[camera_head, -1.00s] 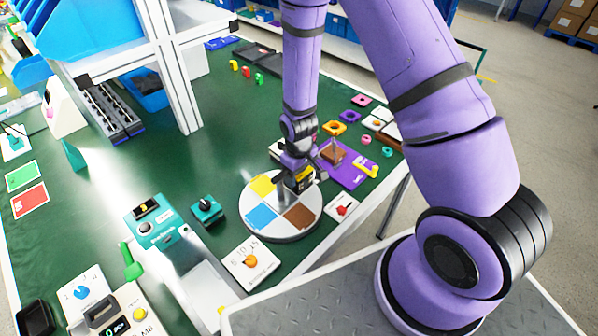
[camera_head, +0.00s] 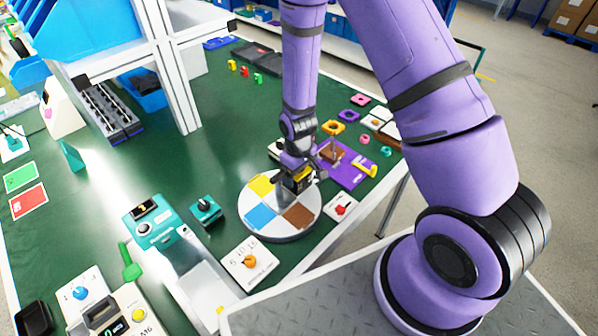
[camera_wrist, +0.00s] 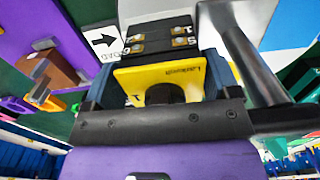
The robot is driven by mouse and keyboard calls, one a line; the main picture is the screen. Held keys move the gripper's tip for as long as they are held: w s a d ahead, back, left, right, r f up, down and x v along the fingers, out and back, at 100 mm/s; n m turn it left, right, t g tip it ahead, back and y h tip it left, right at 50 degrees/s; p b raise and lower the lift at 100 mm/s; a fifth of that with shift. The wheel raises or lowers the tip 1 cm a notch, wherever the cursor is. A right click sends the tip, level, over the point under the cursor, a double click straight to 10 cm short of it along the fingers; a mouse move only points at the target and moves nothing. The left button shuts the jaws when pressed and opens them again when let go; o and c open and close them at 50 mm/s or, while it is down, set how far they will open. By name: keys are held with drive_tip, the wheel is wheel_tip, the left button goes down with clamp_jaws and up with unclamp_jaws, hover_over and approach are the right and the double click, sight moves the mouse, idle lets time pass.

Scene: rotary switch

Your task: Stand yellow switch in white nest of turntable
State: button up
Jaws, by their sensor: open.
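The yellow switch (camera_wrist: 170,82), with a black terminal block on top, is between my gripper's fingers in the wrist view. In the head view a bit of the switch (camera_head: 302,175) shows beneath my gripper (camera_head: 301,180). My gripper is open around it, low over the back right of the round turntable (camera_head: 272,236). The turntable has yellow, blue and brown sectors and a pale one (camera_head: 312,194) at the back right, by the switch. A grey post stands at its middle. My gripper hides the switch's base, so I cannot tell how it is seated.
A purple board (camera_head: 350,172) with a brown block lies just right of the turntable. A white card with a red knob (camera_head: 340,207) and one with an orange knob (camera_head: 249,262) lie near it. A teal switch (camera_head: 206,209) stands to the left.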

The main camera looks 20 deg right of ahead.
drive_tip(key=shift+s+a, duration=0.1)
drive_tip(key=shift+a, duration=0.15)
wheel_tip(320, 180, up, 10)
drive_tip(key=shift+f, duration=0.1)
drive_tip(key=shift+w+d+r, duration=0.1)
drive_tip(key=shift+d+r, duration=0.05)
drive_tip(key=shift+r, duration=0.3)
drive_tip(key=shift+w+d+r, duration=0.1)
drive_tip(key=shift+r, duration=0.3)
drive_tip(key=s+d+r+m+t, duration=0.1)
drive_tip(key=s+d+r, duration=0.15)
drive_tip(key=r, duration=0.85)
drive_tip(key=s+d+r+m+t, duration=0.15)
drive_tip(key=s+r, duration=0.25)
drive_tip(key=r, duration=0.7)
drive_tip(key=s+d+r+m+t, duration=0.2)
drive_tip(key=s+r, duration=1)
drive_tip(key=s, duration=0.4)
drive_tip(key=shift+d+t, duration=0.3)
drive_tip(key=shift+t, duration=0.05)
